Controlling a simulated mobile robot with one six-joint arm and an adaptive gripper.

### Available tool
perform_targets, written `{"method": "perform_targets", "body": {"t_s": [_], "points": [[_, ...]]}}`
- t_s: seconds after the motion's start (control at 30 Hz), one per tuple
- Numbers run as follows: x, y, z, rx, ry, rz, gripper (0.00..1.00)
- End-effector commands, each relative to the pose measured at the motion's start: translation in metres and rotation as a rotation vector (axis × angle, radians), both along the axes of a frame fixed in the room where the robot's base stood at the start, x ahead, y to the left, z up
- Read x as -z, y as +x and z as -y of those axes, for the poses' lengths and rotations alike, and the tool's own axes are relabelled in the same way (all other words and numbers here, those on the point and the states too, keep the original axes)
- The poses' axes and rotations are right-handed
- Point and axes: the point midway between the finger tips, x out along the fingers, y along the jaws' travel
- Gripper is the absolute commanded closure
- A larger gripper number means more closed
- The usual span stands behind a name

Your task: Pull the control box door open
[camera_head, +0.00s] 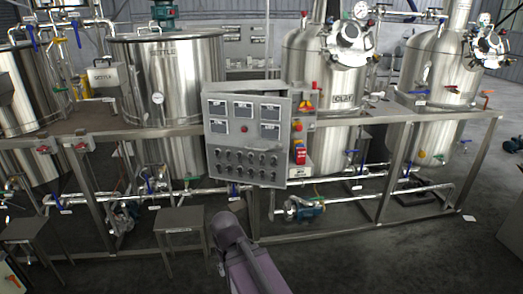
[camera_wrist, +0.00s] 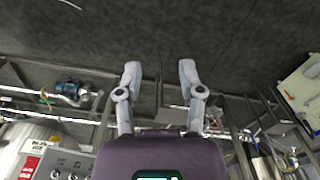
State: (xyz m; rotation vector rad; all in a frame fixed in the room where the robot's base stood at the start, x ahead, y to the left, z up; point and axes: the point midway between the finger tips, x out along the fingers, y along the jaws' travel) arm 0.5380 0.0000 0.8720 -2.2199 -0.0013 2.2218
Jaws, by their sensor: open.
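The control box (camera_head: 245,138) stands at the middle of the head view, in front of the tanks. Its grey front door carries several dark displays, a red button and rows of dark knobs. I cannot tell whether the door is fully shut or slightly ajar. Part of the box also shows at the lower left of the wrist view (camera_wrist: 62,162), cut off by the edge.
A side panel with red and yellow switches (camera_head: 301,130) is right of the door. Steel tanks (camera_head: 165,75) stand behind on a metal frame (camera_head: 400,170). Low pipes and a blue pump (camera_head: 305,210) run beneath. A small grey table (camera_head: 179,219) is at lower left. The right foreground floor is clear.

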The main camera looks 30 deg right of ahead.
Motion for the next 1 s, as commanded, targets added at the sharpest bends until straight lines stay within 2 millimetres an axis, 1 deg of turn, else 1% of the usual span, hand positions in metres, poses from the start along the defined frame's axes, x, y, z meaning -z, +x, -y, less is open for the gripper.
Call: {"method": "perform_targets", "body": {"t_s": [0.37,0.47,0.57,0.6,0.67,0.77,0.87,1.0], "points": [[0.0,0.001,0.0,0.0,0.002,0.003,0.5],[0.001,0.006,-0.002,0.004,0.012,0.021,0.5],[0.004,0.017,-0.008,0.014,0.035,0.061,0.5],[0.004,0.024,-0.014,0.02,0.049,0.085,0.5],[0.006,0.036,-0.019,0.031,0.074,0.128,0.5],[0.006,0.063,-0.026,0.057,0.131,0.223,0.5],[0.004,0.094,-0.032,0.098,0.2,0.341,0.5],[-0.006,0.142,-0.039,0.175,0.308,0.522,0.5]]}}
